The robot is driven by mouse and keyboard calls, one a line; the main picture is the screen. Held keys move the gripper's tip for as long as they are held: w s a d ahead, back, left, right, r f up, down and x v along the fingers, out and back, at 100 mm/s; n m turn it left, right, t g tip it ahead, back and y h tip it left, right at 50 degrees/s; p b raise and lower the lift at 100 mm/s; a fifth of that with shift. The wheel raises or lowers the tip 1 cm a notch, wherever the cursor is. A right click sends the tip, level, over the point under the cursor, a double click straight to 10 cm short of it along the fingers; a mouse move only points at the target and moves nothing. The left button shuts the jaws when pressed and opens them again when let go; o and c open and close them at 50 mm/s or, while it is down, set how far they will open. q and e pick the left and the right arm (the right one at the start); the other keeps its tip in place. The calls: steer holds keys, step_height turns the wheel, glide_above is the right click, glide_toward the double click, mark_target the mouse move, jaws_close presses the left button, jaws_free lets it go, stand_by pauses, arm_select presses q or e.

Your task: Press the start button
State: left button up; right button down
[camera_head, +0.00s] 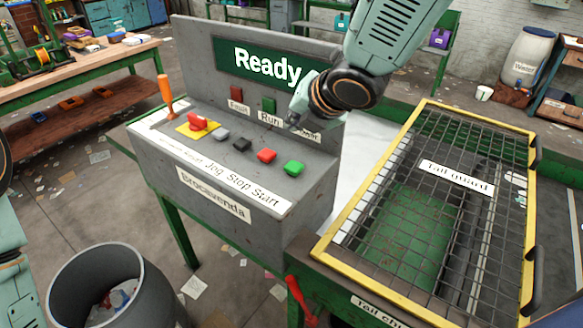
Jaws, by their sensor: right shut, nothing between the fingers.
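The green start button (293,168) is at the right end of the button row on the grey control console (213,205), above the word "Start". My right gripper (295,120) is shut and empty. It reaches in from the upper right and is in front of the console's upright panel, above the start button in the picture and apart from it. It partly covers the rightmost lamp label. The display (262,65) reads "Ready". My left gripper is out of view; only parts of my left arm show at the left edge.
Beside the start button are a red stop button (267,156), a black jog button (242,144) and a grey button (221,133). A red emergency knob (198,122) and an orange lever (165,91) stand further left. A yellow-framed tail guard (372,178) lies to the right.

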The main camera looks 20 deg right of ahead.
mark_target(297, 168)
steer(key=f+b, duration=0.2)
steer(key=s+f+b, duration=0.1)
steer(key=f, duration=0.1)
steer(key=shift+d, duration=0.3)
steer(key=f+b, duration=0.2)
steer(key=w+f+b, duration=0.1)
steer(key=shift+a+f, duration=0.1)
steer(key=shift+a, duration=0.15)
steer(key=shift+s, duration=0.1)
steer(key=shift+s+d, duration=0.2)
steer(key=shift+s, duration=0.05)
steer(key=shift+w+a, duration=0.15)
steer(key=shift+w, duration=0.1)
steer(key=shift+s, duration=0.25)
steer(key=shift+w, duration=0.25)
steer(key=shift+s, duration=0.2)
